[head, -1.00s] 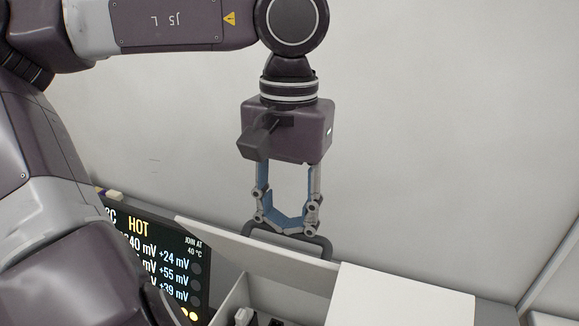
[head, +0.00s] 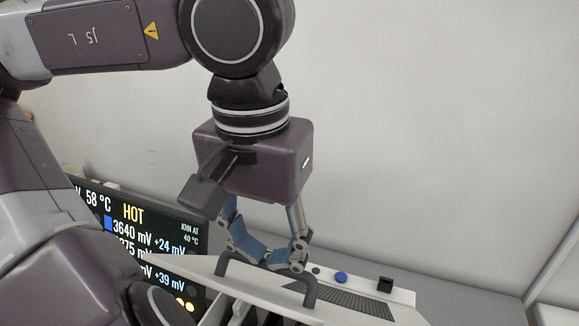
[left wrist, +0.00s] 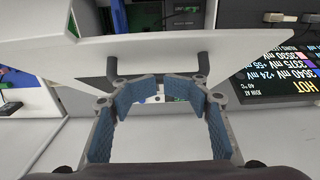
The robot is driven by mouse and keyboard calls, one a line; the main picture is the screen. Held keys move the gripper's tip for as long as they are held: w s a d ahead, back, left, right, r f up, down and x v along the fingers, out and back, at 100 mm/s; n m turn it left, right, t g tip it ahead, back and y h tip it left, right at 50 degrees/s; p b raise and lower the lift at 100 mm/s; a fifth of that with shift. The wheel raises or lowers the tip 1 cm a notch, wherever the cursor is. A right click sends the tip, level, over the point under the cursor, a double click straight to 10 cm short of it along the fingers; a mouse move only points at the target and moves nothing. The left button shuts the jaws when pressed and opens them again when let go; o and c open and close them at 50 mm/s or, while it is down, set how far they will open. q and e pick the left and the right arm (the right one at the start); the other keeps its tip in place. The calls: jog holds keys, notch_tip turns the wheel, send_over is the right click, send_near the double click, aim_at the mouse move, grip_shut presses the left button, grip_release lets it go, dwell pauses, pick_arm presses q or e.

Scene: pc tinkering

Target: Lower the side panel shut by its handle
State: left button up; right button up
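The side panel (head: 192,266) is a pale, flat sheet, tilted over the opening of the computer case. It also shows as a broad pale band in the left wrist view (left wrist: 250,47). Its dark U-shaped handle (head: 309,290) stands up from the panel. The handle's two posts show in the left wrist view (left wrist: 203,66). My left gripper (head: 267,260) points down at the handle, its blue-padded fingers drawn together around the bar. The fingertips hide the middle of the bar in the left wrist view (left wrist: 166,87). My right gripper is not in view.
The case's top strip (head: 405,296) has a dark vent grille (head: 355,302), a blue button (head: 341,277) and a small black block (head: 385,284). A dark display (head: 127,232) reading HOT stands at the left, close to the panel. A pale wall is behind.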

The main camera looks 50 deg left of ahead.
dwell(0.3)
pick_arm(q)
notch_tip(320, 180, up, 6)
jog(key=p, duration=0.6)
jog(key=shift+s+r, duration=0.1)
jog(key=shift+s, duration=0.05)
notch_tip(320, 180, up, 12)
jog(key=shift+s+d, duration=0.2)
jog(key=shift+s, duration=0.1)
dwell(0.3)
